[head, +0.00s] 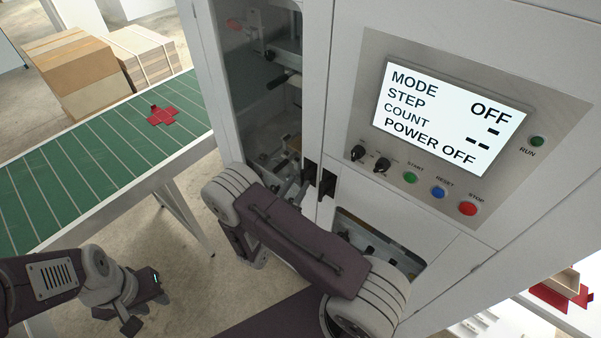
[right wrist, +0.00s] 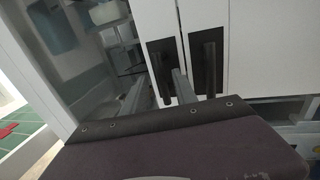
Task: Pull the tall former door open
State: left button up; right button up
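The tall former door (head: 318,70) has a white frame around a dark glass pane and looks closed. Its black handle (head: 309,171) is near the lower right edge of the door, and it also shows in the right wrist view (right wrist: 159,75). My right gripper (head: 299,190) is at this handle. In the right wrist view its two grey fingers (right wrist: 158,94) stand apart, one on each side of the handle bar, with gaps visible. Contact cannot be told. My left gripper (head: 132,308) hangs low at the left, away from the door; its finger opening is unclear.
A second black handle (head: 327,184) sits just right of the door handle, on the neighbouring panel. A control panel screen (head: 450,110) reads power off. A green conveyor (head: 95,150) with a red flat blank (head: 161,116) stands left. Cardboard stacks (head: 75,65) stand behind it.

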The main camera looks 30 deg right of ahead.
aim_at(302, 180)
jog(key=x, duration=0.2)
jog(key=shift+w+d+p, duration=0.25)
jog(key=shift+d+p, duration=0.1)
jog(key=shift+p, duration=0.05)
jog(key=shift+d, duration=0.25)
jog(key=shift+a, duration=0.1)
jog(key=shift+c, duration=0.3)
grip_shut()
dwell(0.5)
